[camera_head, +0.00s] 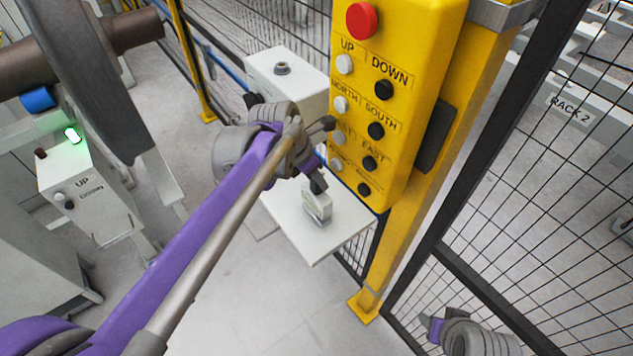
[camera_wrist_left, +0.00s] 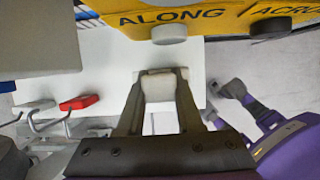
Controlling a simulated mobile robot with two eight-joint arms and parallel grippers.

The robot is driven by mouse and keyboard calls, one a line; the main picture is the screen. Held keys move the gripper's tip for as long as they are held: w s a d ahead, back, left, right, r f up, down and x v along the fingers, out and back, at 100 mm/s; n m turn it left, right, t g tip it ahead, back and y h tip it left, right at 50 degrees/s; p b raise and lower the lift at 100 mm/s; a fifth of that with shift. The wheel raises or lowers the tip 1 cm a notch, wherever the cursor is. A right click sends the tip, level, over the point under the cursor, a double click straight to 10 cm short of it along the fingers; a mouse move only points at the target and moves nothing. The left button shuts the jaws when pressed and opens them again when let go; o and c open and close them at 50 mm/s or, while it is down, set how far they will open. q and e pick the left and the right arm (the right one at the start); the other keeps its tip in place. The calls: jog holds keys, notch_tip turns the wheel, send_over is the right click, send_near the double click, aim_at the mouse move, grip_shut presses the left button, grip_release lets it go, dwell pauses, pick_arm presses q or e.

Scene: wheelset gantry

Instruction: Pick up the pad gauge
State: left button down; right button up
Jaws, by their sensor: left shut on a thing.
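The pad gauge (camera_head: 317,207) is a small pale grey block with a darker lower edge, at the white shelf (camera_head: 290,222) below the yellow control box. My left gripper (camera_head: 318,187) reaches down onto it from above. In the left wrist view, the gripper's two dark fingers (camera_wrist_left: 160,100) close on both sides of the pale gauge (camera_wrist_left: 158,86). I cannot tell whether the gauge touches the shelf or is just above it. My right gripper (camera_head: 432,328) shows at the lower right, too small to tell its jaws.
The yellow control box (camera_head: 400,60) with its buttons hangs close beside my left wrist. A white box (camera_head: 287,78) stands at the shelf's back. Mesh fencing (camera_head: 530,200) fills the right. A red-handled item (camera_wrist_left: 78,102) and metal hooks (camera_wrist_left: 45,120) lie left in the wrist view.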

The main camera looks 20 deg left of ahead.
pick_arm(q)
notch_tip(320, 180, up, 27)
jog(key=p, duration=0.3)
jog(key=shift+f, duration=0.15)
dwell(0.9)
